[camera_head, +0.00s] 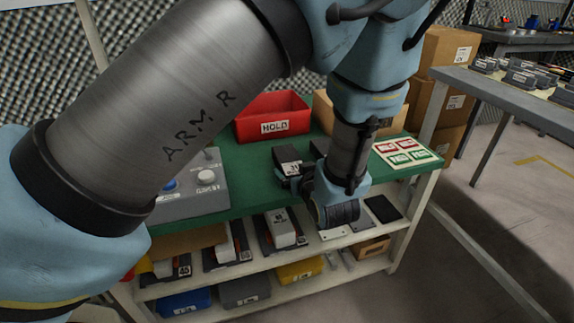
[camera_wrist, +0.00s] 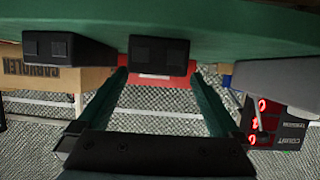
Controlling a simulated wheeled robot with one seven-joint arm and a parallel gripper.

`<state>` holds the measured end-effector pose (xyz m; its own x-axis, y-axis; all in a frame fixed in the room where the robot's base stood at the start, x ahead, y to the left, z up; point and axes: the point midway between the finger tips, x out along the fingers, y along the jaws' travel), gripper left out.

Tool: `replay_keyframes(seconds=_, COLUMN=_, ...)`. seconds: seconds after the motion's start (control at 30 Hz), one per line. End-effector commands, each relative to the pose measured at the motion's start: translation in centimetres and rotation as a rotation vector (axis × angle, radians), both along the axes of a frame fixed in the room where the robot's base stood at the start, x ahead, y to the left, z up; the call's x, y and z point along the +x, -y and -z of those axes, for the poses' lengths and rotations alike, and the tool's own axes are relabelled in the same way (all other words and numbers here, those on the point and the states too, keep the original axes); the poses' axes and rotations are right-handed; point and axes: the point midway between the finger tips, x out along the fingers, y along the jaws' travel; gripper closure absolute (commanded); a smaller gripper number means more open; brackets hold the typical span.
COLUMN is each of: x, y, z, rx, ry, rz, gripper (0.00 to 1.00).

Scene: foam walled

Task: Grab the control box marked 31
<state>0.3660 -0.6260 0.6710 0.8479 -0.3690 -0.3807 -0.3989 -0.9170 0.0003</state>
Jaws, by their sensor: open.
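A dark control box (camera_head: 287,158) with a white label that seems to read 31 stands on the green-topped bench (camera_head: 245,165), in front of the red bin. My gripper (camera_head: 297,184) is open, at the near side of this box in the head view. In the wrist view, which is upside down, the two fingers of my gripper (camera_wrist: 159,77) are apart and empty. The dark end of the box (camera_wrist: 158,54) appears between them; I cannot tell how far ahead it is. A second dark box (camera_wrist: 65,48) stands to its left there; in the head view my arm mostly hides it.
The red HOLD bin (camera_head: 272,118) and a cardboard box (camera_head: 390,122) stand behind. A grey button panel (camera_head: 200,188) is to the left, a label card (camera_head: 407,152) to the right. The shelf below (camera_head: 262,262) holds several numbered boxes. Another table (camera_head: 515,88) stands at right.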

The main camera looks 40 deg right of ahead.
Motion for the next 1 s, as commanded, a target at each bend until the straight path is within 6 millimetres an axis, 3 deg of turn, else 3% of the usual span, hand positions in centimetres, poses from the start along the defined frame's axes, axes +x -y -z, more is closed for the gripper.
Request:
replay_keyframes(seconds=0.5, x=5.6, y=2.8, z=2.4, rx=0.001, ry=-0.002, rz=-0.001, gripper=0.00)
replay_keyframes(seconds=0.83, x=6.3, y=3.2, z=2.7, rx=0.002, ry=-0.001, rz=0.000, gripper=0.00)
replay_keyframes(seconds=1.0, x=6.3, y=3.2, z=2.7, rx=0.002, ry=-0.001, rz=0.000, gripper=0.17)
